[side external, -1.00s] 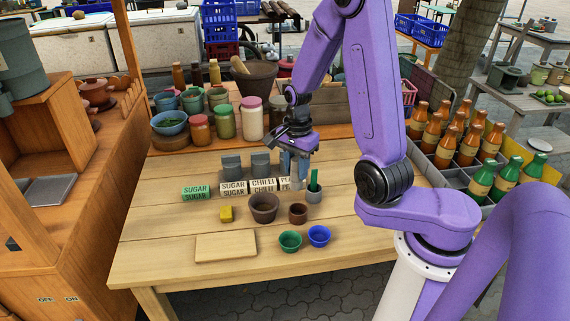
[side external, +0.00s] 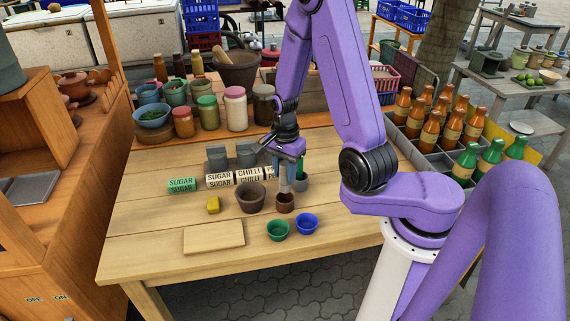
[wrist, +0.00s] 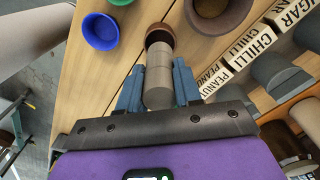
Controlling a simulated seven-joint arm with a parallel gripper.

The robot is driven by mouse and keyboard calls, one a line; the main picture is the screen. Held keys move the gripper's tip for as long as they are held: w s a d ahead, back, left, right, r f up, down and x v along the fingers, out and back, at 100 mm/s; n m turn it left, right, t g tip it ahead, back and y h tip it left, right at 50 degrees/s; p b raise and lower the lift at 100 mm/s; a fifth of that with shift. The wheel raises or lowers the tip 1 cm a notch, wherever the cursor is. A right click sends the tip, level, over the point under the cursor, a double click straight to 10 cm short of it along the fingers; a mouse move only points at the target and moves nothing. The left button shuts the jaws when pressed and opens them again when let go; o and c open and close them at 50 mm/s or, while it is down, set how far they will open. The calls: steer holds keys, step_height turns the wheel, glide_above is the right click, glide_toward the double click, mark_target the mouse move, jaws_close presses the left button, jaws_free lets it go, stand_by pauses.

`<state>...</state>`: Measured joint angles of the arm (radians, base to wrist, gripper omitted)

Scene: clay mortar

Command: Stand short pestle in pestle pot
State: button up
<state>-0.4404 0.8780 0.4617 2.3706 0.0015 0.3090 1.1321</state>
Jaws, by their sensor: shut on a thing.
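In the side external view, my gripper (side external: 285,170) points down and the pestle (side external: 285,184) hangs upright between the fingers. Its lower end is at the mouth of the small brown pot (side external: 285,203), which I take for the pestle pot. The wrist view shows the pot's rim (wrist: 160,27) around or just beyond the pestle's end. I cannot tell how far inside the end is. The larger brown clay mortar (side external: 250,198) stands just left of the pot.
A green bowl (side external: 278,231) and a blue bowl (side external: 306,224) stand in front of the pot. Label blocks (side external: 219,181) line up behind the mortar. A yellow block (side external: 213,205) and a board (side external: 213,237) lie left.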

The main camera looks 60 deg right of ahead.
mark_target(285, 185)
steer(key=shift+f, duration=2.65)
steer(key=shift+f, duration=0.1)
steer(key=o, duration=1.1)
steer(key=shift+o, duration=0.2)
step_height(285, 185, up, 18)
steer(key=shift+f, duration=0.25)
